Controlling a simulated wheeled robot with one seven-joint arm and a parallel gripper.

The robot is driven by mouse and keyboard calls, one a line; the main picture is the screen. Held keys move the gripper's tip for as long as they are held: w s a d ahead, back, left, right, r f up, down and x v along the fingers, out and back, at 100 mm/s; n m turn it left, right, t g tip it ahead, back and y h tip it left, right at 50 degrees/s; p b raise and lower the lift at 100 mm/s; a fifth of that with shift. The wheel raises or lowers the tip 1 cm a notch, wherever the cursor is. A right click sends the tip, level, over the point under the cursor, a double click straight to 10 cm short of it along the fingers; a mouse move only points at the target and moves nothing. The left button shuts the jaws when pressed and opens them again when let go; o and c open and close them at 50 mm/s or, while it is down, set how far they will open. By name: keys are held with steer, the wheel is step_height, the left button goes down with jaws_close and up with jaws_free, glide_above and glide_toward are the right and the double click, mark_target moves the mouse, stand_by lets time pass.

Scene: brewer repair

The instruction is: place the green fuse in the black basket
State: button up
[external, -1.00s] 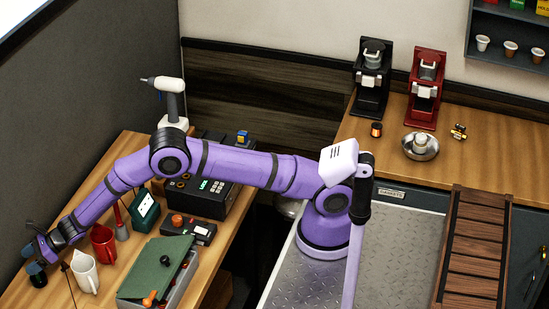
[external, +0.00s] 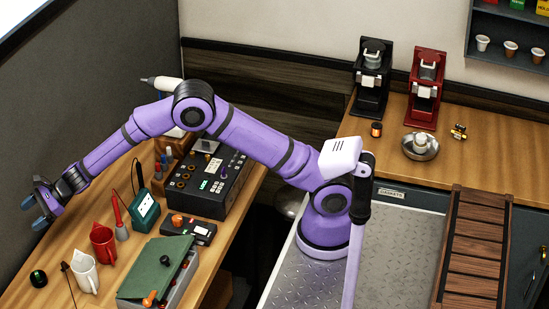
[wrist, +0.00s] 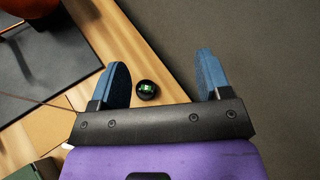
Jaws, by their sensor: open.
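The green fuse (external: 38,278), a small black cylinder with a green mark, stands on the left bench near its wall side. In the wrist view the fuse (wrist: 147,91) shows below and between the fingers, closer to the left one. My gripper (external: 34,212) is open and empty, raised above the bench by the grey wall, apart from the fuse. Its two blue fingers (wrist: 162,65) are spread wide in the wrist view. I cannot make out a black basket in either view.
A black control box (external: 222,185) is farther back. A dark flat panel (wrist: 45,70) lies left in the wrist view.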

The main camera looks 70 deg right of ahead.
steer(key=s+d+r+n+g, duration=0.2)
steer(key=s+d+r+n, duration=0.65)
steer(key=r, duration=0.55)
steer(key=s+d+r+n+h, duration=0.1)
steer(key=s+d+r+n, duration=0.15)
steer(key=s+d, duration=0.4)
steer(key=s+d+r+n+h, duration=0.1)
steer(key=s+d+r+n, duration=0.2)
steer(key=s, duration=0.6)
steer(key=s+d+f+n+h, duration=0.1)
steer(key=s+d+n+h, duration=0.1)
steer(key=s+d, duration=0.5)
steer(key=s+d+f+n+g+h, duration=0.1)
steer(key=s+d, duration=0.6)
steer(key=s, duration=0.8)
steer(key=s+d+f+n+h, duration=0.2)
steer(key=s+d+n+h, duration=0.3)
steer(key=s, duration=0.6)
steer(key=shift+d+f+g, duration=0.15)
steer(key=shift+d+g, duration=0.15)
steer(key=shift+d, duration=0.9)
